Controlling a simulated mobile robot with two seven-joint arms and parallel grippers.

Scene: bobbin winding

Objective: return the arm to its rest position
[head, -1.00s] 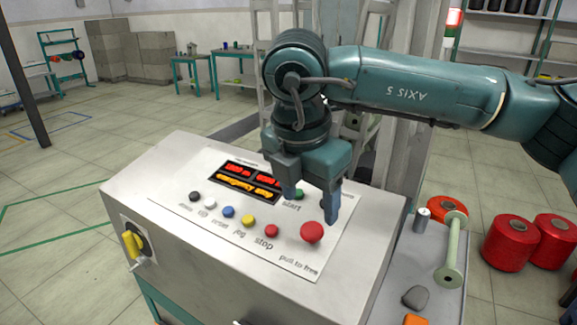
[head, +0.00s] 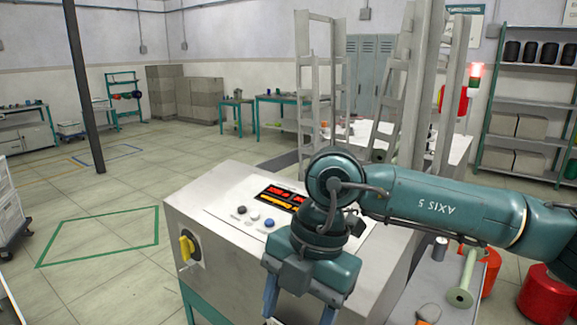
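My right arm comes in from the right edge. Its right gripper (head: 298,312) points down with its two fingers apart and nothing visible between them, at the bottom of the picture in front of the control console (head: 210,210). The gripper and wrist hide much of the button panel, including its right-hand buttons. The red and amber display (head: 275,196) and the black, white and blue buttons (head: 269,223) still show. My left gripper is not in view.
A yellow rotary switch (head: 187,248) is on the console's side. Open floor lies left.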

